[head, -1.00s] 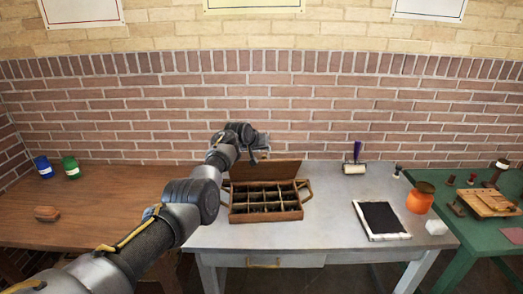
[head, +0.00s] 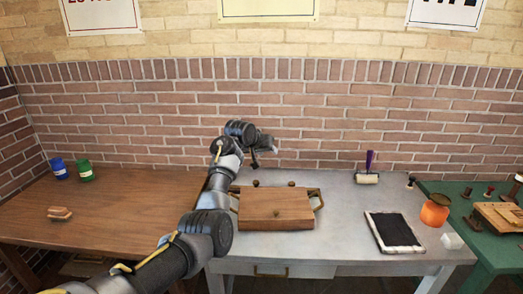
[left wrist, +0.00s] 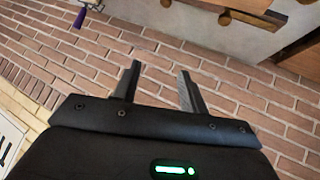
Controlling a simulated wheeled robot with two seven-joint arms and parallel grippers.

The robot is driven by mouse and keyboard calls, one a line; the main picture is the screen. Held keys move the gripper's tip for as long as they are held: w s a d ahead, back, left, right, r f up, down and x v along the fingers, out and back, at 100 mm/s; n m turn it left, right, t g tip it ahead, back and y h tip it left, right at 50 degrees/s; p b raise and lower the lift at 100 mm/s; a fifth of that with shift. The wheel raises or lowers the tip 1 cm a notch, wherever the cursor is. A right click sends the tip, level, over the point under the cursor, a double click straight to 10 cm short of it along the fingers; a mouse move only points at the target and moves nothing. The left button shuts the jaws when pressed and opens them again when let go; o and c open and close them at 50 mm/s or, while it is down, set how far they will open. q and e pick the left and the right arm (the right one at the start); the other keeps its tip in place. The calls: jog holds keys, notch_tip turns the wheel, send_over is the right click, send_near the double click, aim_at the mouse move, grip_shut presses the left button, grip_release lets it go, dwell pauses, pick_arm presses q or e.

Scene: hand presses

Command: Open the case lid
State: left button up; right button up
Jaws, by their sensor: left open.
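The brown wooden case (head: 277,222) stands on the grey table, and its lid (head: 277,203) lies down flat over it, so the compartments are hidden. Brass-coloured handles show at its sides. Two small round knobs (head: 291,184) show just behind its far edge. Part of brown wood with knobs (left wrist: 224,18) shows at the top right of the left wrist view. My left gripper (head: 265,147) is above and behind the case, apart from it. In the left wrist view the gripper's two fingers (left wrist: 158,72) are spread with nothing between them. My right gripper is not in view.
The grey table (head: 345,190) also holds a roller with a purple handle (head: 368,170), a dark pad (head: 394,230), an orange jar (head: 435,211) and a white block (head: 452,241). A brown table (head: 120,210) with two cans is on the left. A brick wall (head: 330,110) rises behind.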

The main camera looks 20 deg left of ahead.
pick_arm(q)
jog(key=shift+b+v, duration=0.4)
jog(key=shift+v, duration=1.75)
